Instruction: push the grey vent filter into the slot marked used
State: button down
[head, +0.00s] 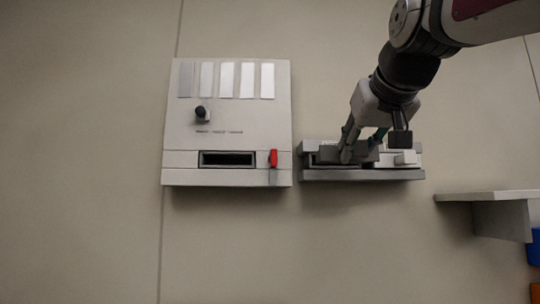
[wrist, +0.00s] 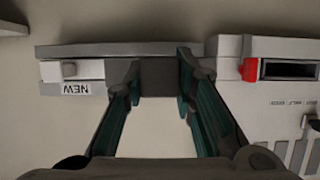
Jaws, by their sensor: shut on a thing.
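The grey vent filter is a dark grey block (wrist: 158,78) between my fingertips in the wrist view. My gripper (wrist: 160,75) is shut on its two sides. In the head view my gripper (head: 361,150) reaches down to the grey holder, and the filter (head: 364,153) is partly hidden by the fingers. I cannot tell whether the filter still touches the holder. I cannot read the word "used" anywhere. A dark rectangular slot (head: 228,159) is in the pale panel left of the holder; it also shows at the right of the wrist view (wrist: 290,69).
A red tab (head: 273,158) sits just right of the slot. The panel (head: 265,120) also has a black knob (head: 202,114) and several pale strips. A white block (head: 405,158) sits at the holder's right, by a NEW label (wrist: 75,89). A shelf (head: 490,196) juts out lower right.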

jog(key=shift+w, duration=1.1)
jog(key=shift+w+p, duration=1.1)
jog(key=shift+w, duration=2.05)
dwell(3.8)
